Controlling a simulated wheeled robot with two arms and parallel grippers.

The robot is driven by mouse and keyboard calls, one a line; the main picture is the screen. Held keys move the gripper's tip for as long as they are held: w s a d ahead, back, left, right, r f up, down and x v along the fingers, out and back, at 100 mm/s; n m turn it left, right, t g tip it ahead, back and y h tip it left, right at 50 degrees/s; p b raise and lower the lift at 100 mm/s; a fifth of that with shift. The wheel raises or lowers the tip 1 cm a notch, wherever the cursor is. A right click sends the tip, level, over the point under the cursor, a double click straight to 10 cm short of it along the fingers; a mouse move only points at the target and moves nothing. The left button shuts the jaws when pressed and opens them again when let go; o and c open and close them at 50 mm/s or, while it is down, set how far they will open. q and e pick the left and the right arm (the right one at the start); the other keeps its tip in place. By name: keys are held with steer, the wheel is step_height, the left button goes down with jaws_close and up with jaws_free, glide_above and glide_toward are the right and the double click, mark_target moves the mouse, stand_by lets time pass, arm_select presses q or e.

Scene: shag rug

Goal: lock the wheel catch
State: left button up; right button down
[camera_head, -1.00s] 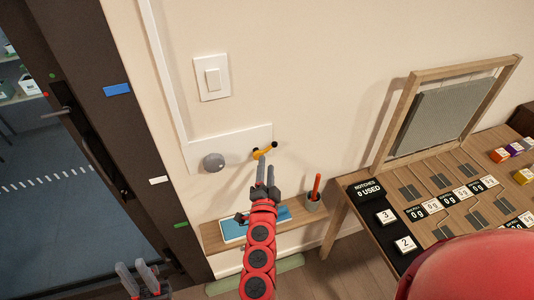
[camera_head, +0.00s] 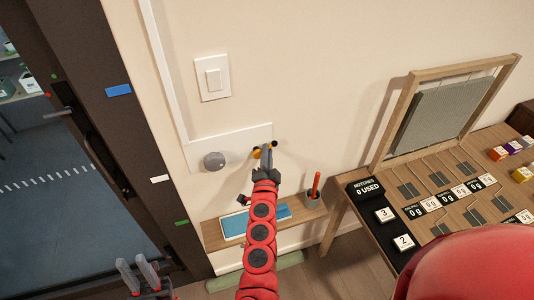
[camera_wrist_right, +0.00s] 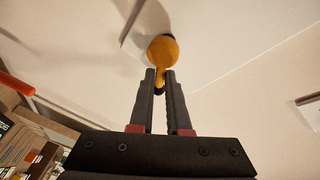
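The wheel catch looks to be the orange lever (camera_head: 256,153) with a dark end, on a white wall plate (camera_head: 239,136) beside a round grey knob (camera_head: 214,160). My right gripper (camera_head: 266,155) is up at the lever and partly covers it. In the right wrist view the lever's round orange hub (camera_wrist_right: 163,50) lies just beyond the fingertips (camera_wrist_right: 160,78). Its narrow part and dark end show in the small gap between the fingers; I cannot tell whether they touch it. My left gripper (camera_head: 139,274) is open and empty at the bottom left, far from the plate.
A wooden table (camera_head: 450,205) with cards and blocks stands at right. A light switch (camera_head: 212,78) is above; a dark door frame (camera_head: 110,120) is left.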

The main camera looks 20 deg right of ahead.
stand_by(0.3)
steer(key=shift+d+f+m+g+y+p, duration=0.1)
steer(key=shift+f+m+g+y+p, duration=0.1)
steer(key=shift+m, duration=0.3)
steer(key=shift+f+m+g+y+p, duration=0.1)
steer(key=shift+m+g+p, duration=0.1)
steer(key=shift+m, duration=0.3)
steer(key=c, duration=0.9)
jaws_free()
